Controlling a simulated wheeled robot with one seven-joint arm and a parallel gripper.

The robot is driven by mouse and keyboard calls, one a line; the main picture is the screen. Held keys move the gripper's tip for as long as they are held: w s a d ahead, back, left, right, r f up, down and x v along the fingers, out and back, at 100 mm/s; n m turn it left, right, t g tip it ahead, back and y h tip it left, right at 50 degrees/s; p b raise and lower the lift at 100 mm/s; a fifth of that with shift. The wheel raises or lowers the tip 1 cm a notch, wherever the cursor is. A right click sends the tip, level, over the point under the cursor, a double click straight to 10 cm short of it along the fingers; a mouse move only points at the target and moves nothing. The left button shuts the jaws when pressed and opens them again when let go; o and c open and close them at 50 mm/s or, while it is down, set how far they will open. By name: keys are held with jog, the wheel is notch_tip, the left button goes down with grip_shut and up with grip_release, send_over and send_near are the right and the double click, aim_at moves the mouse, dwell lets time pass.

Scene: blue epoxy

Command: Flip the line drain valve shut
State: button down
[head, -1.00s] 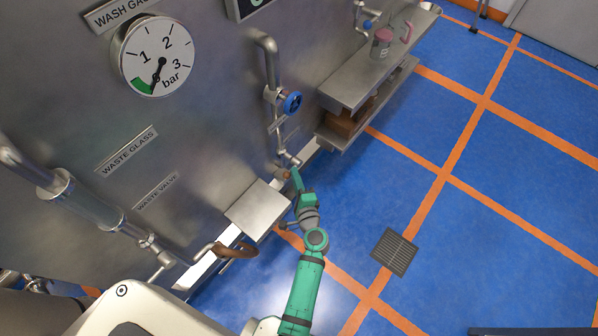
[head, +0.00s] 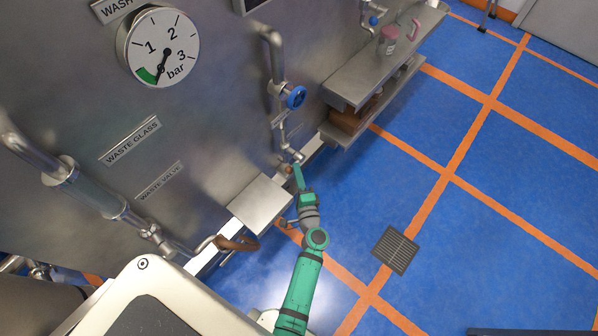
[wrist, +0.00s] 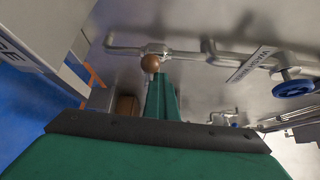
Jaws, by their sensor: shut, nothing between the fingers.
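A steel pipe (head: 275,60) runs down the panel past a blue handwheel (head: 295,97) to a small valve fitting (head: 297,157) near the panel's foot. A brown round knob (head: 286,169) sits by this fitting. In the wrist view the knob (wrist: 151,63) is in front of the pipe's tee (wrist: 155,48). My gripper (head: 297,170) is shut and empty, with its green fingers (wrist: 162,88) pointing at the knob. The fingertips overlap the knob's lower edge in the wrist view; I cannot tell whether they touch. The valve's lever position is not clear.
A steel step (head: 258,206) juts from the panel left of my gripper. A steel shelf (head: 368,75) with a pink-lidded jar (head: 388,40) stands to the right. A brown lever (head: 236,243) is at lower left. The blue floor around the drain grate (head: 396,249) is clear.

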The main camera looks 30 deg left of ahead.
jog(key=shift+s+d+f, duration=0.1)
jog(key=shift+s+f, duration=0.15)
jog(key=shift+f, duration=0.5)
notch_tip(320, 180, up, 5)
jog(key=w+d, duration=0.2)
jog(key=s+d+f, duration=0.4)
jog(key=d+f, duration=0.1)
jog(key=d, duration=0.1)
jog(key=shift+d+f, duration=0.3)
jog(key=shift+d, duration=0.1)
